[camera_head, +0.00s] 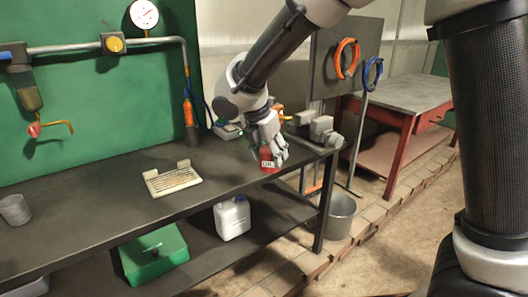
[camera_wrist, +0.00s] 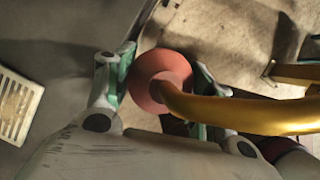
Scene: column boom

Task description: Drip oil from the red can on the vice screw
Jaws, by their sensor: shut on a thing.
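My gripper (camera_head: 273,148) is shut on the red oil can (camera_head: 267,160), whose label shows, at the front edge of the dark bench. In the wrist view my fingers (camera_wrist: 157,82) stand on both sides of the can's red conical top (camera_wrist: 163,74). Its gold spout (camera_wrist: 245,113) runs off to the right of that view. The can looks roughly upright; whether it touches the bench is unclear. The grey vice (camera_head: 320,128) sits at the bench's right end, right of my gripper. Its screw is too small to make out, and the spout's tip is not clear.
A slotted tray (camera_head: 172,180) and a metal cup (camera_head: 15,209) are on the bench (camera_head: 95,195). A white jug (camera_head: 232,218) and green box (camera_head: 153,254) are on the shelf below. A bucket (camera_head: 339,215) stands on the floor. Pipes run along the green back panel.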

